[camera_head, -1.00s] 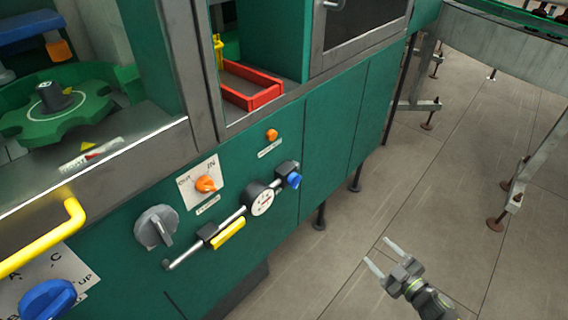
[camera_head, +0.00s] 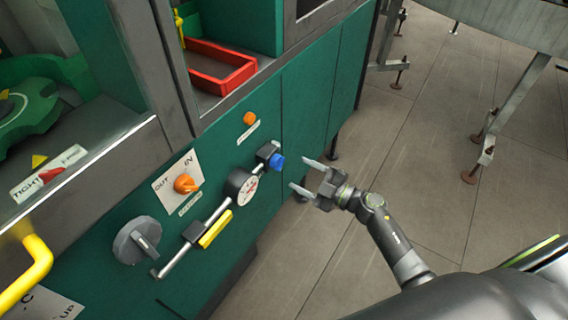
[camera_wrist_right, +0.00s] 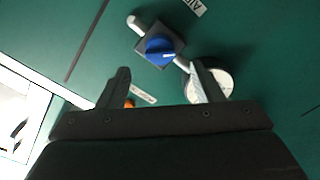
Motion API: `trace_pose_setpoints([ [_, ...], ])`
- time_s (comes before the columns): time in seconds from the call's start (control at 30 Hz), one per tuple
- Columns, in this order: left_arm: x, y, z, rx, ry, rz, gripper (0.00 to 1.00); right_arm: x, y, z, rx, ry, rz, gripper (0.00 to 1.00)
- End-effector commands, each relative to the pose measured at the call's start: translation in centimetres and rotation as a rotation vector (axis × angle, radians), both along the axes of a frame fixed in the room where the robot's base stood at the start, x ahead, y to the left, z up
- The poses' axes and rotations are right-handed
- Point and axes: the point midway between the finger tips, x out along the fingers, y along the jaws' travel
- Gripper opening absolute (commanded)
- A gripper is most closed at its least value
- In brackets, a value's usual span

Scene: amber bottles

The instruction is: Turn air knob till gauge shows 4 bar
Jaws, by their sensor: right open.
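The blue air knob (camera_head: 277,162) sits on a dark block at the right end of the pipe on the green panel. The round white gauge (camera_head: 243,187) is just left of it; its reading is too small to tell. My right gripper (camera_head: 301,175) is open and empty, its fingers pointing at the panel just right of the knob, apart from it. In the right wrist view the blue knob (camera_wrist_right: 160,49) lies ahead, between and beyond the two spread fingers. The gauge (camera_wrist_right: 214,82) is partly hidden behind the right finger there. My left gripper is not in view.
A yellow lever (camera_head: 215,229) is on the same pipe, left of the gauge. An orange IN/OUT switch (camera_head: 185,183), an orange button (camera_head: 250,118) and a grey rotary knob (camera_head: 137,240) are also on the panel. A red tray (camera_head: 222,72) stands above.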

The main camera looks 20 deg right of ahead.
Motion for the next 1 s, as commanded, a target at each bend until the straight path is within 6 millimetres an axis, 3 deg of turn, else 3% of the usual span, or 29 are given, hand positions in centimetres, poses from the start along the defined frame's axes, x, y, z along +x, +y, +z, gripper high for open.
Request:
trace_pose_setpoints([
  [0.1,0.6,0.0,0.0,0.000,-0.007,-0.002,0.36,2.0,1.6,0.1,0.003,-0.001,0.000,0.60],
  [0.3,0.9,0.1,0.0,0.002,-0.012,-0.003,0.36,4.3,3.4,0.0,0.003,0.000,-0.001,0.60],
  [0.73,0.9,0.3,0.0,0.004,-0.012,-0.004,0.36,5.2,4.0,0.0,0.000,0.001,-0.001,0.60],
  [1.0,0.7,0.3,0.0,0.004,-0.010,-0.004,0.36,5.2,4.0,0.0,0.001,0.001,-0.001,0.27],
])
